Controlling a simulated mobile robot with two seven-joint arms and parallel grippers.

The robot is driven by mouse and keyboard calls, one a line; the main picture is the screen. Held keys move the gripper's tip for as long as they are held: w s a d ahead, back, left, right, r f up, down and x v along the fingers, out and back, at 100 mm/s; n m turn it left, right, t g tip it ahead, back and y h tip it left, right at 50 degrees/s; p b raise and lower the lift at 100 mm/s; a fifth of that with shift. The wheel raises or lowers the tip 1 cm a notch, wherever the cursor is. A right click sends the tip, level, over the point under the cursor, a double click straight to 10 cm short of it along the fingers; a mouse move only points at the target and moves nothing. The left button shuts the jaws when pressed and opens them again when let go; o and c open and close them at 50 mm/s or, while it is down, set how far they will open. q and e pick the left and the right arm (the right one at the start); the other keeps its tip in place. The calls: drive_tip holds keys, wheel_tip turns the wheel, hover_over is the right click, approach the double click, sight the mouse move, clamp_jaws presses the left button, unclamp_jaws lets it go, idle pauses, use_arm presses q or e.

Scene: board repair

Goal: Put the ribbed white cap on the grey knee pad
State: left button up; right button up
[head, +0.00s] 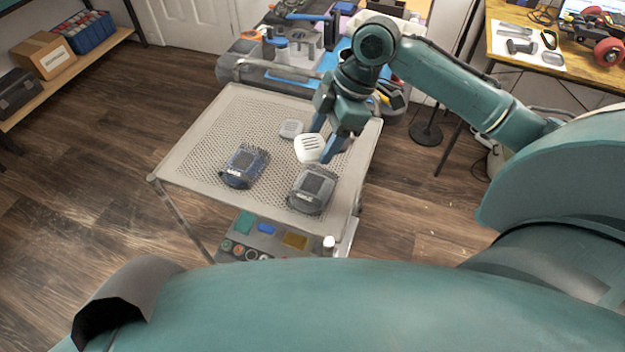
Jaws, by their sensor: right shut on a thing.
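The ribbed white cap (309,147) is held in my right gripper (326,147), which is shut on it above the perforated tabletop. The cap appears raised, just behind the grey knee pad. The grey knee pad (312,190) lies on the table near its front right, with a dark panel on top. A blue knee pad (244,166) lies to its left. A flat light grey ribbed piece (291,128) lies behind the held cap. My left gripper is not in the picture.
The table (200,150) has free room at its left and back left. A lower shelf (262,236) holds small coloured parts. Behind stands a cluttered grey and blue workstation (290,60). A wooden desk (560,62) is at the far right.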

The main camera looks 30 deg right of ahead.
drive_tip(key=shift+d+f+n, duration=0.1)
drive_tip(key=shift+d+n, duration=0.05)
drive_tip(key=shift+n, duration=0.35)
hover_over(324, 170)
drive_tip(key=s+a, duration=0.2)
drive_tip(key=f, duration=0.4)
drive_tip(key=shift+s+d+f, duration=0.15)
drive_tip(key=shift+d+f, duration=0.1)
drive_tip(key=shift+f, duration=0.15)
use_arm(q)
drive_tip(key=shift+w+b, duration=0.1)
drive_tip(key=shift+b, duration=0.3)
use_arm(e)
drive_tip(key=shift+f, duration=2.5)
drive_tip(key=shift+f, duration=0.15)
drive_tip(key=o, duration=1)
drive_tip(key=shift+c, duration=0.2)
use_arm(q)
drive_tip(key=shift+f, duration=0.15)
